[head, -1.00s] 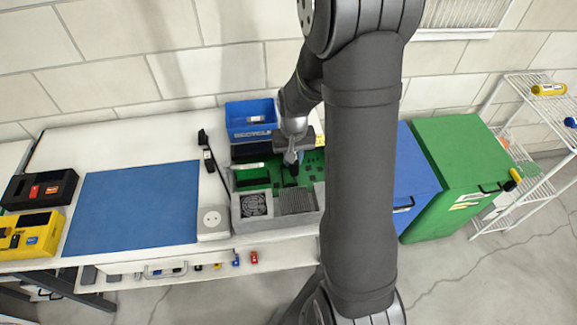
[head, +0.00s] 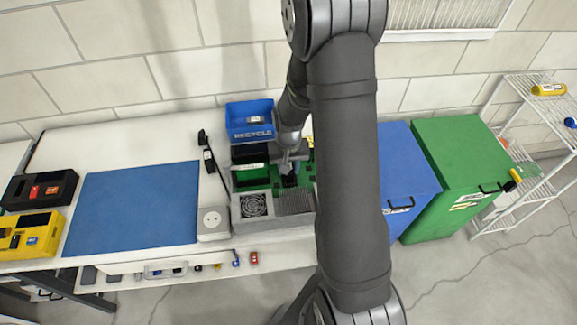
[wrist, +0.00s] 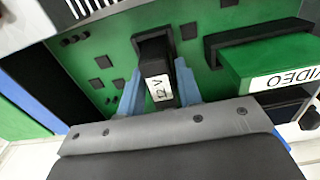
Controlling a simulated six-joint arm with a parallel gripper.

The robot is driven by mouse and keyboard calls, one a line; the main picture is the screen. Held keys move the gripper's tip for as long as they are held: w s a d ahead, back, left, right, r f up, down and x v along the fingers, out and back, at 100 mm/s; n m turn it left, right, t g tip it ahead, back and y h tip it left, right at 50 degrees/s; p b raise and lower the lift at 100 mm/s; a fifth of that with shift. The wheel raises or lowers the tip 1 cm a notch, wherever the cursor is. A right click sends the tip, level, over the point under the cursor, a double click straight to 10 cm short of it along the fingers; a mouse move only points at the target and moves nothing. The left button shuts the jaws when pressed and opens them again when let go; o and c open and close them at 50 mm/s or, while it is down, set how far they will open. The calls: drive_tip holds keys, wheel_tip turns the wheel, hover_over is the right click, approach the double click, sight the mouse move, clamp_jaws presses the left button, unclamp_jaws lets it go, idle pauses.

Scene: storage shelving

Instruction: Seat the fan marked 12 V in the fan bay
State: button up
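In the wrist view, the fan marked 12 V (wrist: 160,88) is a small black block with a white label. It lies between the two blue fingers of my gripper (wrist: 158,88), which appear closed on its sides. Its far end is over or against the green board (wrist: 215,20); I cannot tell whether it touches. In the head view, my gripper (head: 290,170) is low over the green board, behind the grey finned block (head: 294,202). I cannot pick out the fan bay with certainty.
A green card marked VIDEO (wrist: 280,65) stands close to the right in the wrist view. A grey unit with a fan grille (head: 254,205) is at the board's front. A blue RECYCLE bin (head: 250,134) stands behind. The blue mat (head: 135,205) is clear.

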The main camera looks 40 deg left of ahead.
drive_tip(key=shift+o, duration=0.8)
wheel_tip(320, 180, up, 12)
drive_tip(key=shift+r, duration=0.2)
drive_tip(key=shift+f, duration=0.1)
drive_tip(key=shift+f, duration=4.85)
